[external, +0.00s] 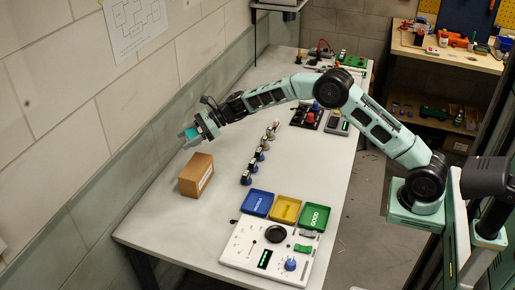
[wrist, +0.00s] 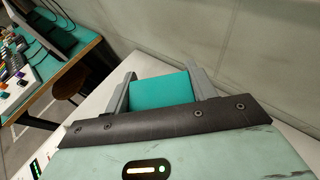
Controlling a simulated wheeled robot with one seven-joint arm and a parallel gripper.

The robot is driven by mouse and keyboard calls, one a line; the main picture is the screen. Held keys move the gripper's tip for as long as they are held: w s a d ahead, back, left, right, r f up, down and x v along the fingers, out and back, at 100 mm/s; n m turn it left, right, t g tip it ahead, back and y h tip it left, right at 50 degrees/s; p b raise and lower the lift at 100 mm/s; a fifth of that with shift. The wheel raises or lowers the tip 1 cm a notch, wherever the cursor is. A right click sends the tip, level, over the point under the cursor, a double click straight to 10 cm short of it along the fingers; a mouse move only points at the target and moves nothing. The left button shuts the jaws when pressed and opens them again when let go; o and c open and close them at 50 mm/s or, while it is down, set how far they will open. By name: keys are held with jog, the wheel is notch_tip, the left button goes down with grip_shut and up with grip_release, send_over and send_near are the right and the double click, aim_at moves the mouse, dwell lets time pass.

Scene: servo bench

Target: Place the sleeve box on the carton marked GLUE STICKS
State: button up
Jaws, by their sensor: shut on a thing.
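The sleeve box is a small teal box (wrist: 160,91) held between my two grey fingers in the wrist view. My gripper (wrist: 163,88) is shut on it. In the external view the teal box (external: 191,133) shows at the tip of my gripper (external: 193,134), to the left of my wrist. A brown carton (external: 196,175) stands on the bench below and slightly right of the box in the picture. It has a pale label on its right side, too small to read. The held box appears above the carton and apart from it.
The pale bench top (external: 165,228) is clear around the carton. A row of blue-based parts (external: 256,163) stands to its right. Blue (external: 257,203), yellow (external: 285,210) and green (external: 315,217) trays and a white panel (external: 240,250) lie nearer the front. A wall runs along the left.

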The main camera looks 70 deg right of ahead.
aim_at(191, 167)
jog(key=shift+a+f, duration=0.25)
jog(key=shift+a, duration=0.1)
notch_tip(191, 167, down, 9)
jog(key=shift+f+p, duration=0.15)
jog(key=shift+p, duration=0.45)
jog(key=shift+f, duration=0.2)
jog(key=o, duration=0.9)
jog(key=shift+o, duration=0.4)
jog(key=shift+r, duration=0.15)
